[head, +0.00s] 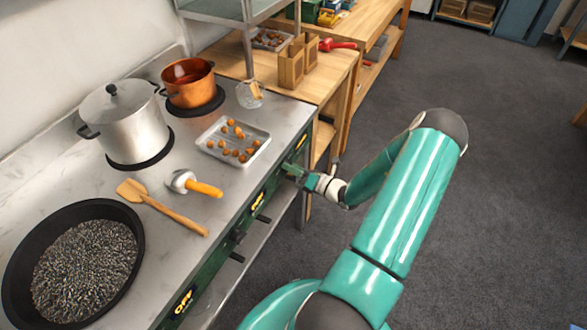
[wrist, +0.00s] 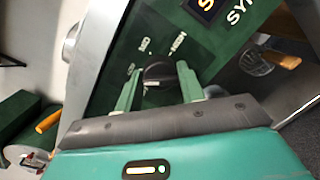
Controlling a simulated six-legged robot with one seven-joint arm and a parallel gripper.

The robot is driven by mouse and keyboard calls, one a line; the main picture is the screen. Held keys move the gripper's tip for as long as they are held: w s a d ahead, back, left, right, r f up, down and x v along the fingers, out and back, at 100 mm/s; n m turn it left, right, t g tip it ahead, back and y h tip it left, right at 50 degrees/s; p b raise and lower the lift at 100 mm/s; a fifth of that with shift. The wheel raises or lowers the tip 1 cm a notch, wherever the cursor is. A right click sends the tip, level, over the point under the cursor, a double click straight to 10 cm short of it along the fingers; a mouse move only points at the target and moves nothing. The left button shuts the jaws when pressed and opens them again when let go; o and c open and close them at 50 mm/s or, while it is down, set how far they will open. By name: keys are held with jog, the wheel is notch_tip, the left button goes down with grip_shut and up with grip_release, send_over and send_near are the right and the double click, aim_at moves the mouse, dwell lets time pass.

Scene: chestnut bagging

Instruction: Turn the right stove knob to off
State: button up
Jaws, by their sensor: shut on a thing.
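The right stove knob (wrist: 158,71) is a dark round knob on the green front panel (wrist: 110,88) in the wrist view. Small white setting labels surround it, too blurred to read surely, and I cannot tell which one it points to. My gripper (wrist: 159,82) has one green finger on each side of the knob and is shut on it. In the head view my gripper (head: 292,171) is at the right end of the stove front, and it hides the knob there.
Another stove knob (head: 263,218) sticks out further left along the front. The steel stovetop (head: 220,213) carries a silver pot (head: 125,125), a copper pot (head: 188,85), a chestnut tray (head: 212,151), a wooden spatula (head: 160,206) and a black pan (head: 135,245). Open floor lies right.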

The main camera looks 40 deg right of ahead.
jog(key=n, duration=0.5)
jog(key=n+y, duration=0.1)
jog(key=n, duration=0.5)
jog(key=shift+a+f+n+t+y, duration=0.1)
jog(key=shift+a+n+t+y, duration=0.1)
jog(key=shift+n+t+y, duration=0.1)
dwell(0.4)
jog(key=o, duration=0.9)
jog(key=shift+o, duration=0.2)
jog(key=shift+d, duration=0.1)
